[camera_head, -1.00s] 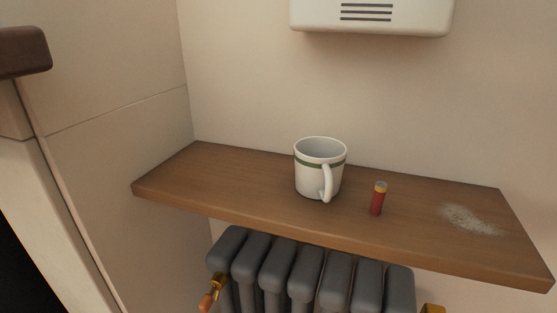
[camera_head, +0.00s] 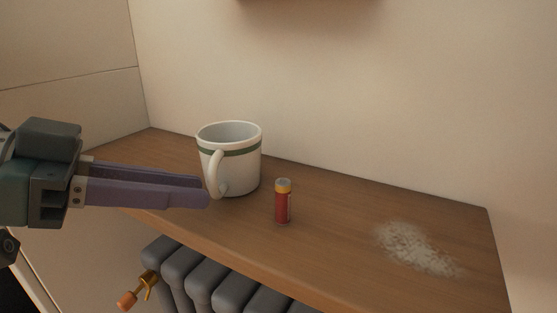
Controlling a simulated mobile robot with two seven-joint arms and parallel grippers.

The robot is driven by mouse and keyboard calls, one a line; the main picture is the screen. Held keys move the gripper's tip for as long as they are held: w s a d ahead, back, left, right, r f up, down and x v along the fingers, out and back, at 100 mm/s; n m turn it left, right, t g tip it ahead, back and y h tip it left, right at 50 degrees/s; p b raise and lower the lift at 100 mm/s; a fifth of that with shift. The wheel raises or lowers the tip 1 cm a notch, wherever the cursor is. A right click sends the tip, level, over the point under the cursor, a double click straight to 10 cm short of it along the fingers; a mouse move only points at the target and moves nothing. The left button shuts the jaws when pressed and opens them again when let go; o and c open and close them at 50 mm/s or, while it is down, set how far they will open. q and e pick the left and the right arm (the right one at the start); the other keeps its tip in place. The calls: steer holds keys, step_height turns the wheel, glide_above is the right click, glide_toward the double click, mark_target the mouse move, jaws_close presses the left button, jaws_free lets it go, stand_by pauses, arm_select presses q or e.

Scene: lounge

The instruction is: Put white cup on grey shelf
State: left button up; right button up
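The white cup (camera_head: 236,170) with a green band stands upright on a brown wooden shelf (camera_head: 330,240). Its handle faces the front left. My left gripper (camera_head: 205,191) reaches in from the left with two purple fingers, one behind the other with a narrow gap between them. Its fingertips are right beside the cup's handle; I cannot tell whether they touch it. The gripper holds nothing. My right gripper is not in view. No grey shelf shows in this view.
A small red cylinder with a yellow top (camera_head: 283,203) stands just right of the cup. A pale grainy patch (camera_head: 418,250) lies farther right on the shelf. A grey radiator (camera_head: 205,285) with a brass and copper valve (camera_head: 137,295) is below. The wall rises close behind.

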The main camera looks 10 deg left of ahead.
mark_target(242, 210)
arm_select(q)
steer(key=shift+x, duration=0.8)
steer(key=x, duration=0.1)
steer(key=p+x, duration=0.1)
steer(key=x, duration=0.2)
steer(key=shift+w+d+r, duration=0.2)
steer(key=shift+d, duration=0.15)
steer(key=shift+w+d+f, duration=0.2)
steer(key=shift+d, duration=0.05)
jaws_close()
